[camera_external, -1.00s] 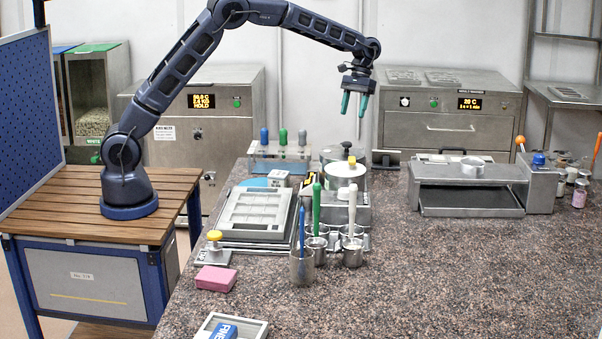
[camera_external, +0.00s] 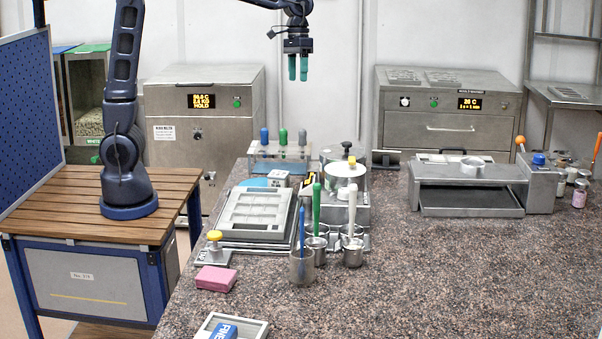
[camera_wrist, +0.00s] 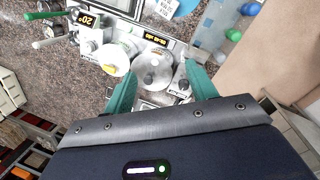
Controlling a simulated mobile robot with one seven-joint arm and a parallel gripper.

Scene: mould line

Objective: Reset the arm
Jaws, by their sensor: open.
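My gripper (camera_external: 298,68) hangs in the air with its teal fingers pointing down, high above the back of the granite worktop (camera_external: 440,270). The fingers are apart and nothing is between them. In the wrist view my gripper (camera_wrist: 158,95) shows its two teal fingers spread, with the lidded pots (camera_wrist: 153,70) of the heating unit far below. My arm rises from its base on the wooden-topped stand (camera_external: 60,200), and its upper links pass out of the top of the external view.
Cups with upright brushes (camera_external: 316,240), a mould frame (camera_external: 256,215) and a pink block (camera_external: 216,278) are on the worktop. A steel press (camera_external: 470,187) stands at the right. The air around my gripper is clear.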

